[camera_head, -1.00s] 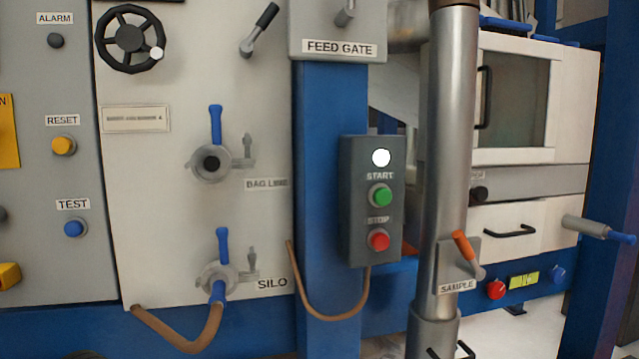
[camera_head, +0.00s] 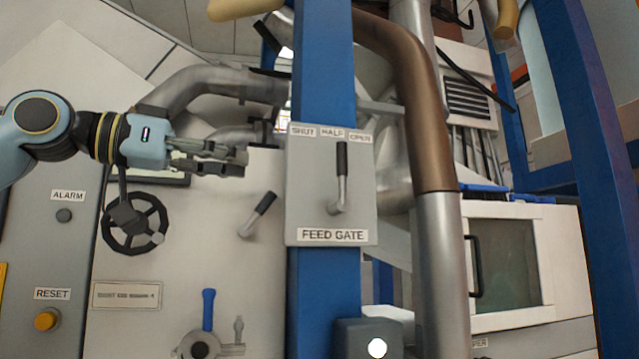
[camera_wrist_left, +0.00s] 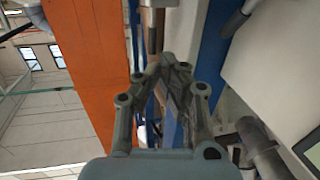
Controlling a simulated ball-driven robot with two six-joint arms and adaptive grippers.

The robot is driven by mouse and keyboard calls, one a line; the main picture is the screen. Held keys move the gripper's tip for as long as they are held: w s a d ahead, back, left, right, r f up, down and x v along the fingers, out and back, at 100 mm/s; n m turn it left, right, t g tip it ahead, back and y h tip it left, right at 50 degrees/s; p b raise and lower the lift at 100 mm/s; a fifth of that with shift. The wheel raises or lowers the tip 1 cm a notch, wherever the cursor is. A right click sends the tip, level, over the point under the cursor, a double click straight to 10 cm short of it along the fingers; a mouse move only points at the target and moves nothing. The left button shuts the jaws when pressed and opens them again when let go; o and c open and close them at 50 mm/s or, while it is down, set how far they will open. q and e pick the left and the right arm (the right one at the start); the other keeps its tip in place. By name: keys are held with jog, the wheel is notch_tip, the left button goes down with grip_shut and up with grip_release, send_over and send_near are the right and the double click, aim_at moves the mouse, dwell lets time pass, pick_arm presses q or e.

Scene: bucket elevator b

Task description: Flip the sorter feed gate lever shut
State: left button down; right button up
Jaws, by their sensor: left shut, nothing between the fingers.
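The feed gate lever (camera_head: 341,175) is a metal lever with a black grip, on a grey FEED GATE plate (camera_head: 305,215) fixed to a blue column. Its grip points nearly straight up, close to the HALF label; SHUT is to the left and OPEN to the right. My left gripper (camera_head: 243,163) is left of the plate, apart from the lever, with its fingers closed, empty and pointing right. Its closed fingers also show in the left wrist view (camera_wrist_left: 176,66). A dark grip-like cylinder shows beyond them there; I cannot tell whether it is this lever. My right gripper is out of view.
A second black-gripped lever (camera_head: 258,214) stands on the pale panel below my left gripper. A black handwheel (camera_head: 135,222) is below my left wrist. A brown pipe (camera_head: 425,130) runs down right of the plate. The space directly before the plate looks clear.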

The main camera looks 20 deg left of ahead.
pick_arm(q)
jog(key=shift+s+r, duration=0.2)
jog(key=shift+r, duration=0.3)
jog(key=shift+s+r, duration=0.2)
jog(key=shift+r, duration=0.3)
jog(key=p, duration=0.8)
send_near(338, 176)
jog(key=w+d+r, duration=0.2)
jog(key=w, duration=0.1)
jog(key=w+d+r, duration=0.1)
jog(key=w, duration=0.1)
jog(key=shift+d, duration=0.35)
jog(key=shift+w+d+f, duration=0.15)
jog(key=shift+w+d, duration=0.3)
